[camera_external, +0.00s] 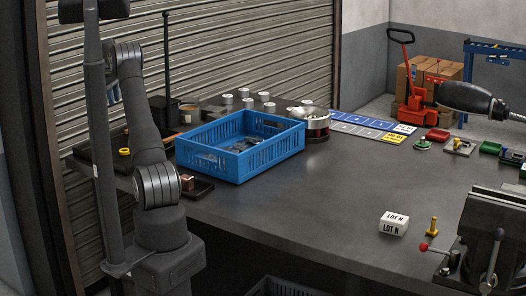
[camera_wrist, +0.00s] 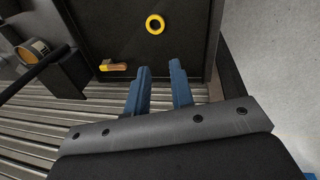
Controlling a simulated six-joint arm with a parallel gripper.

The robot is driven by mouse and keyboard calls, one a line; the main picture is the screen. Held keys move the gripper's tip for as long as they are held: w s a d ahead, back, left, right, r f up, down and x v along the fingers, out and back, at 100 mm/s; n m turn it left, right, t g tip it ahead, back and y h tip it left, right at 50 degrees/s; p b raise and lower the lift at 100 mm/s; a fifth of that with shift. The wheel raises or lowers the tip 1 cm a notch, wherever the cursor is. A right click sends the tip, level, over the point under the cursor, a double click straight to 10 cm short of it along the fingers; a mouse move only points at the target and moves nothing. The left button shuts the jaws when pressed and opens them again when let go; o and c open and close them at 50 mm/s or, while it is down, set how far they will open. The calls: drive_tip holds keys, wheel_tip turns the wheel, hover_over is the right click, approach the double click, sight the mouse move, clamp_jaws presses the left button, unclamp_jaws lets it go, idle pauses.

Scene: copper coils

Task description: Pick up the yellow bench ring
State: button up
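The yellow bench ring (camera_wrist: 155,24) lies flat on a dark tray (camera_wrist: 185,50) near the top of the wrist view, its open centre showing. In the external view a small yellow object that looks like the ring (camera_external: 124,151) sits on a dark tray (camera_external: 84,152) at the left, partly behind my arm. My gripper (camera_wrist: 160,66) has two blue fingers spread apart with nothing between them. The ring is beyond the fingertips, apart from them. In the external view I cannot make out the fingers.
A yellow-and-brown piece (camera_wrist: 113,67) lies left of the fingers. A round tin (camera_wrist: 35,48) and dark bar stand further left. A blue crate (camera_external: 240,146) stands mid-bench; a small tray with a copper block (camera_external: 187,182) is close to my arm. The bench's front middle is mostly clear.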

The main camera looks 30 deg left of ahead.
drive_tip(key=shift+n+g+h, duration=0.4)
drive_tip(key=shift+n+g, duration=0.3)
drive_tip(key=shift+g, duration=0.2)
drive_tip(key=w+f, duration=0.1)
drive_tip(key=f, duration=0.5)
drive_tip(key=w+a+f, duration=0.1)
drive_tip(key=f, duration=0.4)
drive_tip(key=w+f, duration=0.1)
drive_tip(key=f, duration=0.5)
drive_tip(key=shift+w+a+f, duration=0.2)
drive_tip(key=shift+w+f, duration=0.15)
drive_tip(key=shift+a+f, duration=0.2)
drive_tip(key=shift+f, duration=1.15)
drive_tip(key=shift+a+f, duration=0.15)
drive_tip(key=shift+f, duration=1.2)
clamp_jaws()
